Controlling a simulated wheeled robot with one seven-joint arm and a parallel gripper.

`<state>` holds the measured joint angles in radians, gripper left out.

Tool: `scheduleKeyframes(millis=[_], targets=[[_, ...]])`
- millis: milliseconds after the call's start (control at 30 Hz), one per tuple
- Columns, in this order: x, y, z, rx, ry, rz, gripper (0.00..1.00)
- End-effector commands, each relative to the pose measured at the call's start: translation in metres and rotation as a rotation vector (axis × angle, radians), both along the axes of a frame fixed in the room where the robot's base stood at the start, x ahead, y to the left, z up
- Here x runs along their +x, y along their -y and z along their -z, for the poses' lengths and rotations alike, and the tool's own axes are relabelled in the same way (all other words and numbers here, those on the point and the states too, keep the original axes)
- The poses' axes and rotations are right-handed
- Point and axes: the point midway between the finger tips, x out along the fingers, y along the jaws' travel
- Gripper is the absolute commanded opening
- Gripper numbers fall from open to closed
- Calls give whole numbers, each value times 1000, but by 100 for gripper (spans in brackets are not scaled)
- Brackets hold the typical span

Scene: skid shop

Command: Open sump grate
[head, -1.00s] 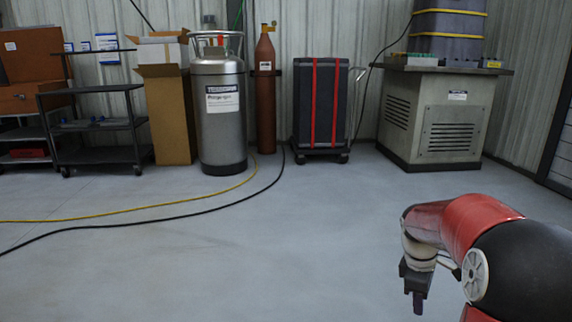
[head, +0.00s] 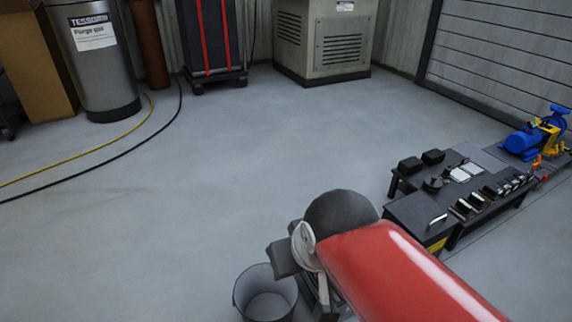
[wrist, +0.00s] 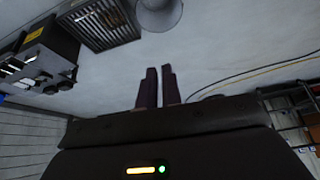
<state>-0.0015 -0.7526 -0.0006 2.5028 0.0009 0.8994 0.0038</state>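In the head view my fingers are hidden.
The bucket (head: 265,290) stands at the bottom of the head view, close to my arm. A low black bench (head: 405,205) with tools and a blue pump (head: 535,135) stand at right. Hoses (head: 150,135) lie on the left floor. The middle floor is clear.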

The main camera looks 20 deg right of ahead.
Motion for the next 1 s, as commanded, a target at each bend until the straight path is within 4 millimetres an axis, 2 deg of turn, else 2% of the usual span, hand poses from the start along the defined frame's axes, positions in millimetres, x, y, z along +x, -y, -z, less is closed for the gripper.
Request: scheduleKeyframes(millis=[167, 267, 567, 767, 867, 1000], targets=[[2, 1, 2, 7, -12, 10, 0], [9, 3, 10, 51, -65, 56, 0], [63, 27, 71, 419, -378, 407, 0], [104, 64, 120, 738, -533, 672, 0], [123, 91, 147, 912, -586, 806, 0], [144, 136, 192, 1166, -627, 990, 0]])
